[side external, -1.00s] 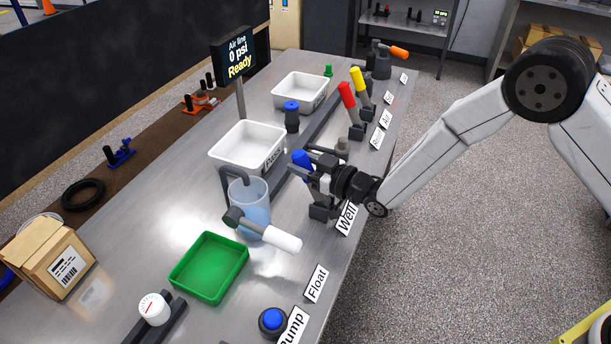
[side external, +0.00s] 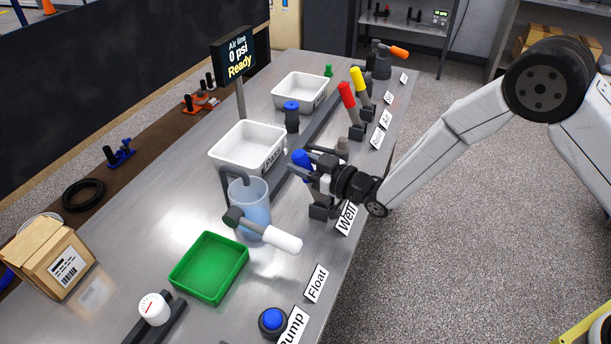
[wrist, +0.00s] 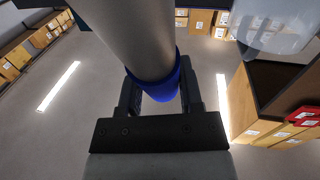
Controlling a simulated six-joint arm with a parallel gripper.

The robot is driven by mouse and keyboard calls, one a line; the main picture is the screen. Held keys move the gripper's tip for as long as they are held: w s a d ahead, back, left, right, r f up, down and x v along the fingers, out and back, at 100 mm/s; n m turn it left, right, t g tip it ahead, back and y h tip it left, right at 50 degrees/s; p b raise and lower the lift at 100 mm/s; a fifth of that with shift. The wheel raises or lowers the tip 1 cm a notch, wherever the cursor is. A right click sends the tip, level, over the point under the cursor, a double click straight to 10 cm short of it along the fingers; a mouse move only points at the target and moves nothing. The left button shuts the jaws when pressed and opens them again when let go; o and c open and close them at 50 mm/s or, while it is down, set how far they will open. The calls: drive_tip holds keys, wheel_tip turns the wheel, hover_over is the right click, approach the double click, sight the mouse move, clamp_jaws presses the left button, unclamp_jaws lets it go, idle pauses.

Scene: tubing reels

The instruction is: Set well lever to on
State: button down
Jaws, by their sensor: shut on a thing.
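The well lever (side external: 302,159) has a blue grip and stands on a dark base behind the "Well" label (side external: 347,217). It leans toward the left and is partly hidden by my gripper. My gripper (side external: 308,165) is shut on the lever near its blue grip. In the wrist view the lever's grey shaft and blue end (wrist: 158,88) fill the space between the fingers of my gripper (wrist: 160,100).
A clear blue tank (side external: 250,203) with a white-handled valve (side external: 283,240) stands just left of my gripper. A white bin (side external: 247,147) is behind. Red (side external: 346,95) and yellow (side external: 357,79) levers stand farther back. A green tray (side external: 209,267) lies front left.

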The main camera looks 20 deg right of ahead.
drive_tip(key=shift+s+d, duration=0.1)
drive_tip(key=shift+s, duration=0.05)
drive_tip(key=shift+s+d+r+t+y, duration=0.3)
drive_tip(key=shift+s+d+t+y, duration=0.4)
drive_tip(key=shift+t, duration=0.3)
drive_tip(key=shift+s+d+r+m+t+y, duration=0.15)
drive_tip(key=shift+s+d+m+t+y, duration=0.45)
drive_tip(key=shift+s+d+t, duration=0.7)
drive_tip(key=shift+w+a+t, duration=0.15)
drive_tip(key=shift+w+t, duration=0.05)
drive_tip(key=shift+t, duration=0.1)
drive_tip(key=shift+c, duration=1.3)
unclamp_jaws()
drive_tip(key=shift+r, duration=0.15)
